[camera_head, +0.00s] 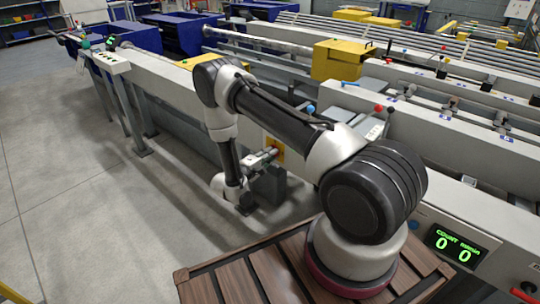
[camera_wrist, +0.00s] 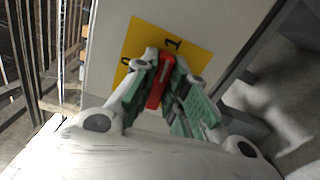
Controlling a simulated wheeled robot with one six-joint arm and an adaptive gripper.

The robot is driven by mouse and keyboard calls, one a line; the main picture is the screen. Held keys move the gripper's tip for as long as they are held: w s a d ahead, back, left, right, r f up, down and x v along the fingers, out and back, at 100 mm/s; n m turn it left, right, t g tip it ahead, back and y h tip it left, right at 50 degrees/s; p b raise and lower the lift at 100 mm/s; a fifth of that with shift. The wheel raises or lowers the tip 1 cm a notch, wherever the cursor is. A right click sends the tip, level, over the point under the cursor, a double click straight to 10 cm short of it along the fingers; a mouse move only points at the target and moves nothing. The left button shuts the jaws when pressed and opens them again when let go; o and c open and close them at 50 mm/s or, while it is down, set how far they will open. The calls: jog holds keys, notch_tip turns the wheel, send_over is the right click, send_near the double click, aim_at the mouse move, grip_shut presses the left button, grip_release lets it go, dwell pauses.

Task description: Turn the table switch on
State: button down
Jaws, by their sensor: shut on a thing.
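The table switch is a red handle (camera_wrist: 156,88) on a yellow plate (camera_wrist: 188,42) in the wrist view. The plate carries a "1" at its upper right and a partly hidden "0" at its left. The handle's visible end lies nearer the "1" than the "0", but its exact angle is partly hidden. My gripper (camera_wrist: 163,85) is shut on the red handle, with a green-lined finger on each side. In the head view a bit of the yellow plate (camera_head: 273,146) shows on the table's side; my gripper (camera_head: 276,152) is beside it, and the handle is hidden there.
The long runout table (camera_head: 450,135) runs along the right with a yellow box (camera_head: 338,60) on it. A display (camera_head: 456,244) on its side reads "COUNT" and "m/min", both 0. A button console (camera_head: 105,60) stands at the left. The floor at left is clear.

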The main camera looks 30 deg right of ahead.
jog(key=shift+f+m, duration=0.1)
jog(key=shift+m, duration=0.5)
jog(key=c, duration=1.4)
grip_release()
jog(key=shift+c, duration=0.2)
jog(key=v, duration=1.2)
